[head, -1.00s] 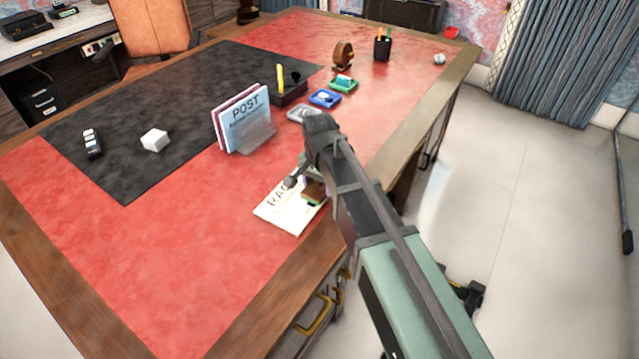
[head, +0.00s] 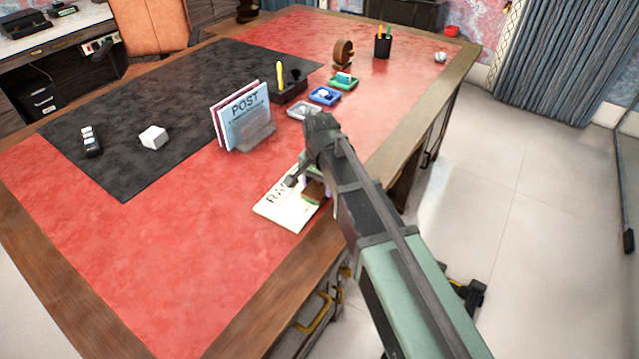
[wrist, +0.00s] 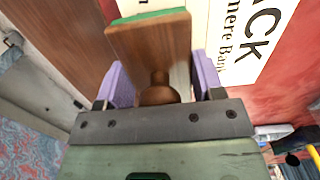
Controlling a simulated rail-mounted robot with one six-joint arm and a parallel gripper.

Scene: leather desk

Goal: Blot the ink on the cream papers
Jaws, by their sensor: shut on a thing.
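A cream paper (head: 280,211) with black print lies on the red leather near the desk's right edge. It also shows in the wrist view (wrist: 262,28), partly hidden by what I hold. My gripper (wrist: 160,88), with purple finger pads, is shut on the knob of a wooden rocker blotter (wrist: 150,42). A green layer shows along the blotter's far edge. In the head view the blotter (head: 313,191) is over the paper's right part, half hidden by my arm. I cannot tell whether it touches the paper. No ink is clearly visible.
A letter rack (head: 243,118) marked POST stands behind the paper. Grey, blue (head: 324,95) and green trays run along the desk beyond my gripper. A white block (head: 153,137) sits on the black mat. The red leather left of the paper is clear.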

